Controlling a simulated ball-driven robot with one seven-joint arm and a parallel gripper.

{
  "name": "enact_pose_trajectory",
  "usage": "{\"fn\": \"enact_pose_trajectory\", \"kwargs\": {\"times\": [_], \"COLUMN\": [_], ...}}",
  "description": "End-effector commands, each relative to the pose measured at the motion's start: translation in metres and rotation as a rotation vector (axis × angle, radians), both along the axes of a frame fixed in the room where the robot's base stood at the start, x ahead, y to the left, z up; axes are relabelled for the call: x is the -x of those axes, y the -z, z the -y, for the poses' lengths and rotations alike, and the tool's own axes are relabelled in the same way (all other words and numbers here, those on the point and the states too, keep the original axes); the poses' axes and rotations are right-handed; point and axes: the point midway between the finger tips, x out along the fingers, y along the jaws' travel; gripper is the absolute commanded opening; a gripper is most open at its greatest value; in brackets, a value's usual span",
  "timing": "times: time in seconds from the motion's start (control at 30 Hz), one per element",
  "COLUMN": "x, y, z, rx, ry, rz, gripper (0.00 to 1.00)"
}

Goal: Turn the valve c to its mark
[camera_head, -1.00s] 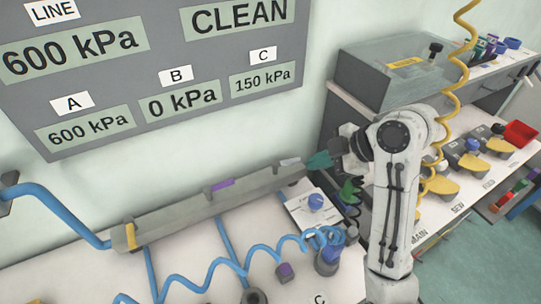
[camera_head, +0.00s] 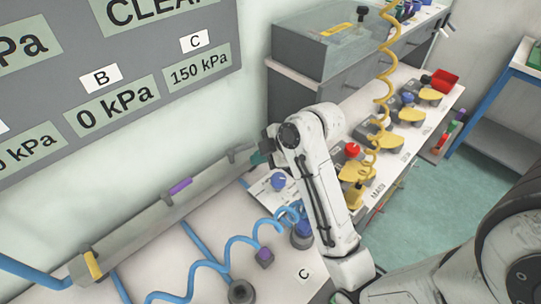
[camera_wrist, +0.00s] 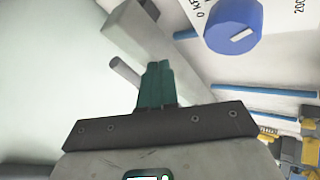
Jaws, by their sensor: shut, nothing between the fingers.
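A round blue knob (camera_head: 278,182) sits on a white dial plate on the bench, just right of the grey wall rail. In the wrist view the blue knob (camera_wrist: 233,27) is at the upper right, with a pale pointer line and dial print reading "0" and "200" beside it. I take it for valve c, though no letter shows on it. My gripper (camera_head: 257,158) has teal fingers, which show shut and empty in the wrist view (camera_wrist: 156,85). They are apart from the knob, by the rail's right end. The dial's mark cannot be made out.
The wall display (camera_head: 120,90) reads B 0 kPa and C 150 kPa. A grey rail (camera_head: 165,215) runs along the wall. Coiled blue hose (camera_head: 235,243) crosses the bench near a C label (camera_head: 303,274). A yellow coil (camera_head: 383,90) hangs right of my arm.

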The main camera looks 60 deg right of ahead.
Motion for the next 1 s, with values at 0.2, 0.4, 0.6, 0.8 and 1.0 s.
{"fn": "enact_pose_trajectory", "kwargs": {"times": [0.2, 0.4, 0.6, 0.8, 1.0], "x": [-0.018, -0.021, -0.021, -0.031, -0.040], "y": [-0.006, -0.006, -0.006, -0.010, -0.009], "z": [0.011, 0.012, 0.012, 0.021, 0.031], "rx": [0.000, 0.000, 0.000, 0.000, 0.001], "ry": [0.000, -0.001, 0.000, 0.000, 0.004], "rz": [0.000, -0.001, -0.001, -0.001, 0.004], "gripper": [0.00, 0.00, 0.00, 0.00, 0.00]}}
